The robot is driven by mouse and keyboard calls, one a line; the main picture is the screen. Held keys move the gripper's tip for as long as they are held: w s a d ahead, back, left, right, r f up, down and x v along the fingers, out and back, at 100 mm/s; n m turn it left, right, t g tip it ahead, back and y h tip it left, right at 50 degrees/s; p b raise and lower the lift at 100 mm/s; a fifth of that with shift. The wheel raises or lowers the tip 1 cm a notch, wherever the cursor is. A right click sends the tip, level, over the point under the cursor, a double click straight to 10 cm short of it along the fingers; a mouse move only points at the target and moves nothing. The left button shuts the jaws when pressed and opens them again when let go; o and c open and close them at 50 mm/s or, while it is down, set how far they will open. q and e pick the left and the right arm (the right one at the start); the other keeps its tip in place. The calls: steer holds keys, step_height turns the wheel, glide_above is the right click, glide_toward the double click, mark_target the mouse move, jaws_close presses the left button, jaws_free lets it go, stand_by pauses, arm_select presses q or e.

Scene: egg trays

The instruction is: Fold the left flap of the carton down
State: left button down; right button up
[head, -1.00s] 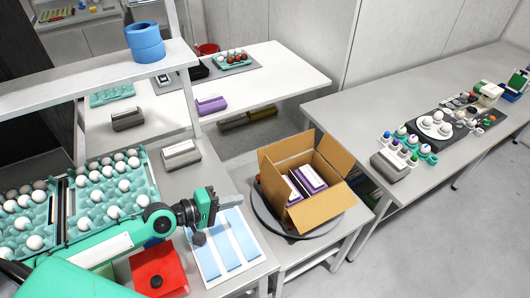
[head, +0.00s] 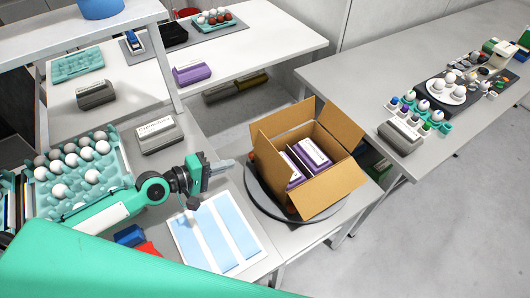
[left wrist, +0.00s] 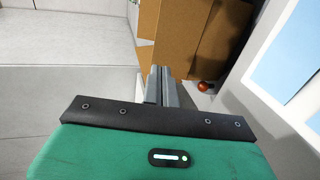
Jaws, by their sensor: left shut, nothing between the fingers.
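The brown cardboard carton (head: 330,187) stands with its flaps open on a round grey turntable (head: 262,203). Its left flap (head: 268,158) sticks up and outward on the side facing my left gripper. Purple-and-white boxes (head: 310,155) lie inside the carton. My left gripper (head: 228,165) is shut and empty, a short way left of the left flap and apart from it. In the left wrist view the shut fingers (left wrist: 161,88) point toward the carton's cardboard (left wrist: 185,35). My right gripper is not in view.
A white tray with blue strips (head: 218,232) lies below my left gripper. Egg trays (head: 80,175) stand at the left. A grey labelled block (head: 158,135) sits behind the gripper. A small reddish ball (left wrist: 203,86) lies by the carton's foot in the left wrist view.

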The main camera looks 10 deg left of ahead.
arm_select(q)
steer(key=p, duration=0.4)
glide_toward(275, 151)
steer(key=x, duration=0.5)
steer(key=shift+w+d, duration=0.1)
steer(key=shift+w, duration=0.05)
steer(key=shift+w+d+f, duration=0.4)
steer(key=shift+w+d, duration=0.1)
